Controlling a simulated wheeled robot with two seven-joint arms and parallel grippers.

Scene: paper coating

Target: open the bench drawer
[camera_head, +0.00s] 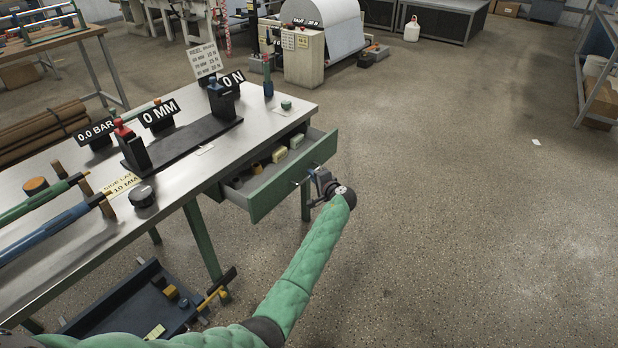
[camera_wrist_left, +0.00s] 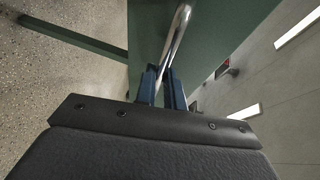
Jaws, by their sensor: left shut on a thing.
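The green bench drawer (camera_head: 296,178) stands pulled out from the right side of the steel-topped bench (camera_head: 188,160). Several small yellow, pale and dark items lie inside it. My left gripper (camera_head: 308,183) is at the drawer's front, shut on the metal bar handle (camera_head: 296,184). In the left wrist view, the blue fingers of the gripper (camera_wrist_left: 165,92) close around the handle (camera_wrist_left: 178,38), with the green drawer front (camera_wrist_left: 205,45) just beyond. My right gripper does not show in either view.
A dark blue tray (camera_head: 130,308) with small items and a hammer-like tool sits low under the bench. The bench top carries a dark fixture, display signs, rods and a round knob (camera_head: 141,196). Open floor (camera_head: 450,200) lies right of the drawer.

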